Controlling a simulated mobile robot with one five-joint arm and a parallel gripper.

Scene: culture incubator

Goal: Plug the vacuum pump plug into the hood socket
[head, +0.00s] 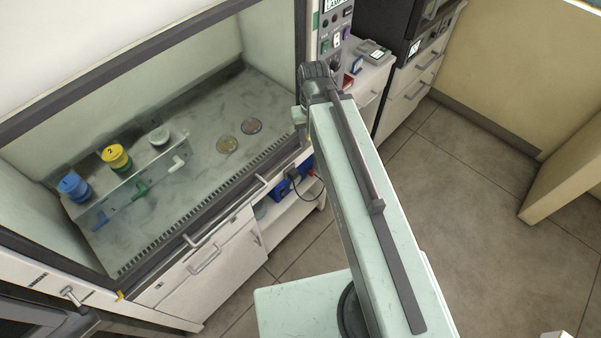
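The hood (150,40) fills the left of the head view, its front opening showing the grey work surface. A blue device with a dark part (290,187), which looks like the vacuum pump, sits on an open shelf below the right end of the hood. A thin dark cable (313,194) hangs beside it. I cannot make out the plug or the hood socket. My arm rises across the middle of the view and covers the area right of the pump. My gripper is not visible.
A rack (130,178) with blue, yellow and white-capped items and two dishes (239,136) are inside the hood. A control panel (334,35) edges its right side. White drawer cabinets (410,85) stand beyond. A pale bench (570,165) is at right. The tiled floor (475,200) between is clear.

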